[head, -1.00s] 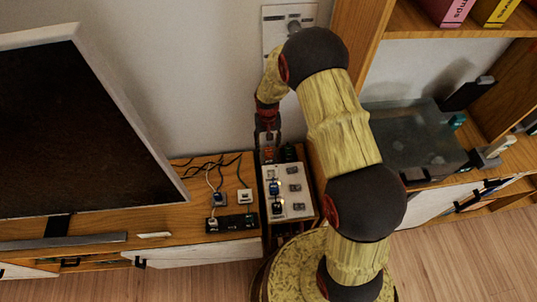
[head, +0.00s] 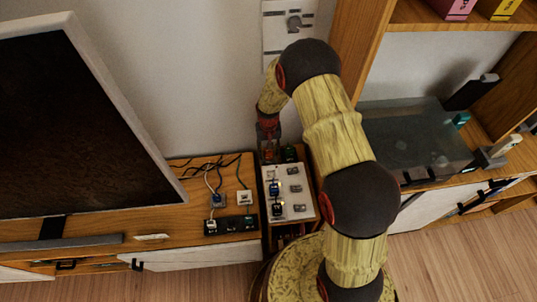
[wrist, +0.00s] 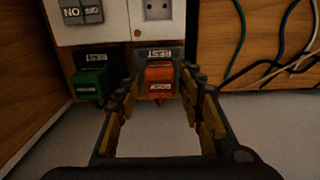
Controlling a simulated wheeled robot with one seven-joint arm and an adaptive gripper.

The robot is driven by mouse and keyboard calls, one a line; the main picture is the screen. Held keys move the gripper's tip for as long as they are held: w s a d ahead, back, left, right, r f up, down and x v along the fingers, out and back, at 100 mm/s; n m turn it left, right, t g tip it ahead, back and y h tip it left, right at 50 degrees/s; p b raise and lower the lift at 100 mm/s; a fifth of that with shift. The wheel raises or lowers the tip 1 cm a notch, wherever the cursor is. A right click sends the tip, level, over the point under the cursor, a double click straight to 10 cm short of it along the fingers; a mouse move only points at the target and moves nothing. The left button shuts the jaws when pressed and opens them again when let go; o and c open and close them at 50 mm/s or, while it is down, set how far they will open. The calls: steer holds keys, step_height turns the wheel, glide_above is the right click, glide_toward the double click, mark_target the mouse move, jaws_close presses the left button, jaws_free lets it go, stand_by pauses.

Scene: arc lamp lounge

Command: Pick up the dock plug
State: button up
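An orange plug (wrist: 160,82) with a small upside-down label, possibly DOCK, sits in a slot marked REST on the white panel unit (head: 297,212); it also shows in the head view (head: 268,156). A green plug (wrist: 90,84) sits in the REST slot beside it, and shows in the head view (head: 290,153). My gripper (wrist: 160,92) is open, with one finger on each side of the orange plug. The fingertips are close to it, with gaps visible. In the head view my gripper (head: 268,138) is above the back of the panel unit.
A power strip (head: 230,226) with plugs and dark cables lies on the wooden cabinet to the left, below a large screen (head: 80,120). A clear-lidded turntable (head: 412,140) stands to the right. The wall is close behind. In the wrist view, cables (wrist: 270,50) run at the right.

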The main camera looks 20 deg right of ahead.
jaws_close()
stand_by(0.5)
